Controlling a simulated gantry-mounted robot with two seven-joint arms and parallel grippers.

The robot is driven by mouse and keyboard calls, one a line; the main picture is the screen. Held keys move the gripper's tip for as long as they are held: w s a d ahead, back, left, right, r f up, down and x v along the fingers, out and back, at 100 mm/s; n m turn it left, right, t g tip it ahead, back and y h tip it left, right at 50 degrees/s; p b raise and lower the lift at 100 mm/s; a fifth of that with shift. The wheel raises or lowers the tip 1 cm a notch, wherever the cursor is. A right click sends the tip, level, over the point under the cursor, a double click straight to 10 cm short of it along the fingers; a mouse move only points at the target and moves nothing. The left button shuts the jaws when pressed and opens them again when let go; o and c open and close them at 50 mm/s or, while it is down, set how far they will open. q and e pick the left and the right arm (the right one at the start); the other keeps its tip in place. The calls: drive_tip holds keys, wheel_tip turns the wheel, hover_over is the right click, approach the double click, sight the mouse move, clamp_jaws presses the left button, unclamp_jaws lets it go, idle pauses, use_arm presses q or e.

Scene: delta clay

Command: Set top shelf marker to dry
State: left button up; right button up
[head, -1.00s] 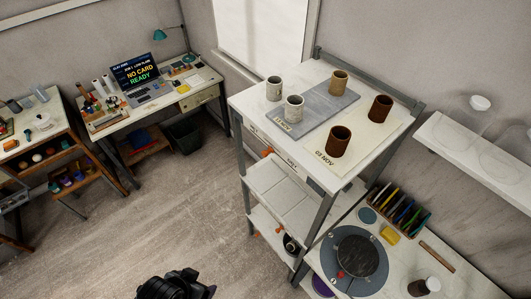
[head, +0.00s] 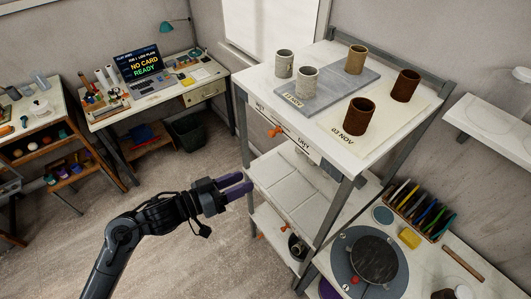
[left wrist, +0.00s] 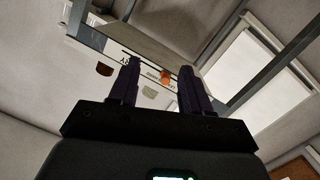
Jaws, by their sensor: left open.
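The top shelf marker, a small orange knob (head: 275,132), sits on the label strip (head: 312,152) along the top shelf's front edge. It lies between the word at the left, which looks like WET, and the word at the right, which looks like DRY, nearer the left one. My left gripper (head: 242,184) is open and empty, lower and to the left of the marker in the head view, with its purple fingers toward the rack. In the left wrist view the orange marker (left wrist: 165,76) appears between the two fingers, apart from them. My right gripper is not in view.
The rack's top shelf (head: 330,62) holds several pots, grey ones and brown ones, with a date sheet. A lower shelf (head: 285,178) is empty and has another orange marker (head: 262,233) below it. A wheel (head: 370,262) stands at the right. Floor left of the rack is clear.

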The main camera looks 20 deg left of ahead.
use_arm(q)
drive_tip(key=m+t+b, duration=0.2)
drive_tip(key=b, duration=0.1)
approach(270, 134)
drive_tip(key=v, duration=0.2)
drive_tip(key=p+x, duration=0.1)
drive_tip(key=x, duration=0.7)
drive_tip(key=shift+w+d, duration=0.2)
drive_tip(key=shift+w, duration=0.2)
drive_tip(key=shift+x, duration=0.95)
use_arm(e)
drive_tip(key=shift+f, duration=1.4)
use_arm(q)
drive_tip(key=shift+f, duration=0.1)
drive_tip(key=shift+c, duration=0.2)
clamp_jaws()
drive_tip(key=shift+p, duration=0.3)
